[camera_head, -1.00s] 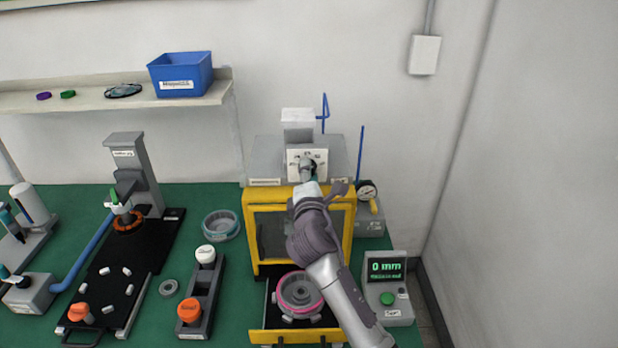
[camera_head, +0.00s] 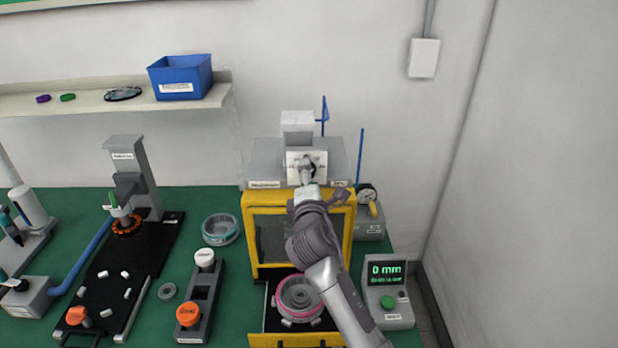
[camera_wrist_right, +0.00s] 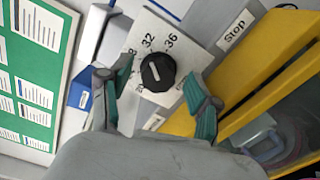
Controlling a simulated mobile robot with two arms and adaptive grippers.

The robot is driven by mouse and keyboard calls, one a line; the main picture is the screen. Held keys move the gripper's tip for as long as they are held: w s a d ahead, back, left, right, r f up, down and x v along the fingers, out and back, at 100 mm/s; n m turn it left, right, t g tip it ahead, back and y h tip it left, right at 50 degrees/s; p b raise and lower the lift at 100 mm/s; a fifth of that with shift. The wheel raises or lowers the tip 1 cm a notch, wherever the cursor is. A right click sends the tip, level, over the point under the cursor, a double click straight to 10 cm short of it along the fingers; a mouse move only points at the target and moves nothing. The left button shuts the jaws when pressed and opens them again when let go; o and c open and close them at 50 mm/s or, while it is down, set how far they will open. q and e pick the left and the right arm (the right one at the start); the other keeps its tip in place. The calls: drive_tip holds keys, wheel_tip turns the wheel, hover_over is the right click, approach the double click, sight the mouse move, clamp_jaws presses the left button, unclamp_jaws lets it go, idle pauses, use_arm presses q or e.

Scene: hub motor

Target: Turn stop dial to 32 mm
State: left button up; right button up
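The stop dial (camera_wrist_right: 158,70) is a black knob with a white pointer mark on a white plate (camera_head: 293,160). Around it I read 32 and 36 in the right wrist view; the other numbers are partly hidden or blurred. The pointer's exact reading is unclear. A "Stop" label (camera_wrist_right: 235,32) is beside the plate. My right gripper (camera_wrist_right: 158,101) is open, with its fingertips apart on either side and below the dial; I see no clear contact. In the head view my right gripper (camera_head: 307,172) is in front of the plate. My left gripper is not in view.
The yellow-framed press (camera_head: 251,215) stands below the dial, with an open drawer (camera_head: 270,339) holding a pink-ringed hub. A display box (camera_head: 388,290) reads 0 mm. A gauge (camera_head: 366,194) stands right of the press. A blue bin (camera_head: 180,77) sits on the shelf.

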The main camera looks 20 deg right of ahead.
drive_tip(key=v, duration=1.2)
idle(0.3)
